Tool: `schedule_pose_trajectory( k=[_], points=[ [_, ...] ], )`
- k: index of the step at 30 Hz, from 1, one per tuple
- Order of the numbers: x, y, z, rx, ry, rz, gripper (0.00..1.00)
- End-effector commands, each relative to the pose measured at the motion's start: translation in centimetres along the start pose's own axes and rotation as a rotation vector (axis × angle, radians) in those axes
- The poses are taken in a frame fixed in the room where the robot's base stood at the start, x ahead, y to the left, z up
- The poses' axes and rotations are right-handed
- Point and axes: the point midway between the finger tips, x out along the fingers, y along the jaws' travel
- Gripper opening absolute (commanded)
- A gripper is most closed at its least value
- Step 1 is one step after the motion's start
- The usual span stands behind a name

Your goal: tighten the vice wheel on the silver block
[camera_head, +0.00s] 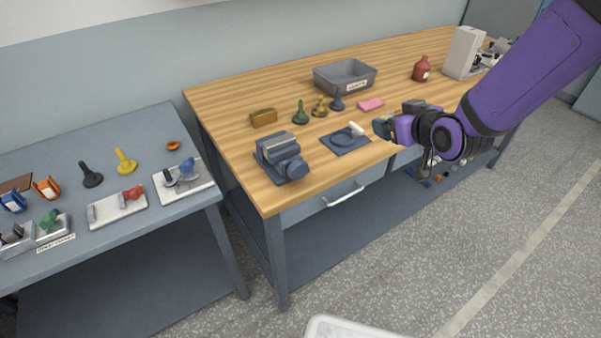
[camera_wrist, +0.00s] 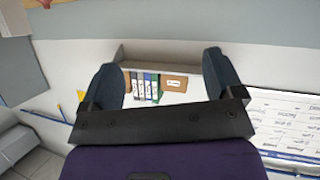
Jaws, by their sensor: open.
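A blue-grey vice (camera_head: 284,165) sits at the near left corner of the wooden bench, in the head view. A silver block (camera_head: 279,141) shows at its top, apparently between the jaws. A round dark blue wheel (camera_head: 293,168) is on its right front side. My gripper (camera_head: 381,128) is over the right part of the bench, well to the right of the vice and apart from it. In the wrist view, my gripper (camera_wrist: 162,82) has its two fingers wide apart with nothing between them. The vice is not in the wrist view.
A dark plate with a white-handled part (camera_head: 345,140) lies between vice and gripper. Behind stand a brown block (camera_head: 263,118), several stampers (camera_head: 320,107), a pink pad (camera_head: 370,104), a grey bin (camera_head: 345,80) and a red bottle (camera_head: 421,68). A grey side table (camera_head: 75,175) holds small fixtures.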

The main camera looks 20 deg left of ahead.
Motion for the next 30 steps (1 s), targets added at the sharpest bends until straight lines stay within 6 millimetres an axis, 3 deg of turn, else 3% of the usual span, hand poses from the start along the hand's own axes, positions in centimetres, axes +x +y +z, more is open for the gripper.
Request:
schedule_pose_trajectory(
  k=[3, 9, 18, 24, 30],
  points=[
    [2.6, -3.2, 1.9, -0.016, 0.066, -0.050, 0.86],
    [5.6, -8.3, 5.1, -0.021, 0.188, -0.116, 0.86],
    [7.1, -15.7, 10.8, 0.007, 0.364, -0.190, 0.86],
    [6.8, -18.6, 13.6, 0.033, 0.445, -0.209, 0.86],
    [6.7, -19.5, 14.3, 0.042, 0.474, -0.212, 0.86]
  ],
)
